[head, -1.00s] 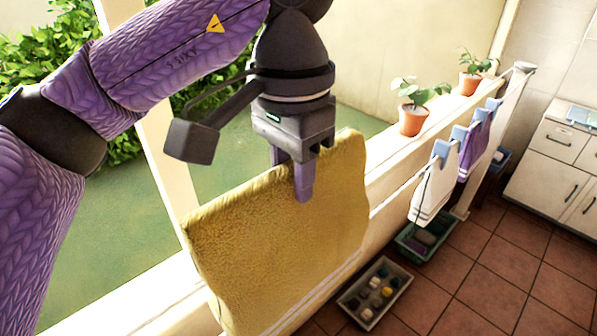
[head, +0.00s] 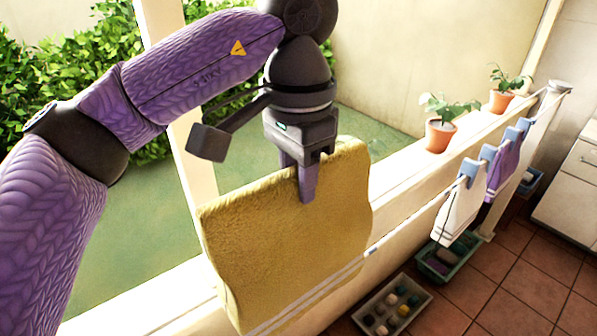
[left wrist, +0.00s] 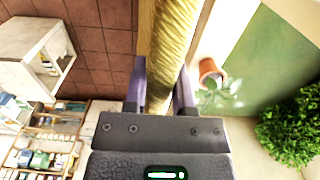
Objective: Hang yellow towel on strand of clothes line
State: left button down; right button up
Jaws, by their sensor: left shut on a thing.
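My left gripper (head: 298,182) is shut on the top edge of the yellow towel (head: 285,235), which hangs down below it. The towel has pale stripes near its lower end, and its bottom runs out of the picture. In the left wrist view the towel (left wrist: 172,45) runs between the two fingers (left wrist: 160,90). The clothes line (head: 415,216) slopes from the far right post down to the towel's right edge, near the stripes. I cannot tell whether it passes before or behind the towel there. My right gripper is not in view.
A white towel (head: 460,213) and a purple towel (head: 503,168) hang pegged farther along the line. Potted plants (head: 440,135) (head: 501,101) stand on the ledge (head: 398,175). A tray of stones (head: 388,309) and a green bin (head: 442,268) sit on the tiled floor. A white cabinet (head: 570,190) stands at right.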

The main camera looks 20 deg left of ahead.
pick_arm(q)
notch_tip(320, 180, down, 27)
jog(key=b, duration=2.2)
jog(key=shift+f+b, duration=0.45)
jog(key=shift+b, duration=0.15)
jog(key=shift+c, duration=1.8)
grip_release()
jog(key=shift+r, duration=0.1)
notch_tip(320, 180, up, 9)
jog(key=p, duration=0.7)
jog(key=shift+r+p, duration=0.15)
jog(key=shift+p, duration=0.25)
jog(key=shift+f, duration=0.2)
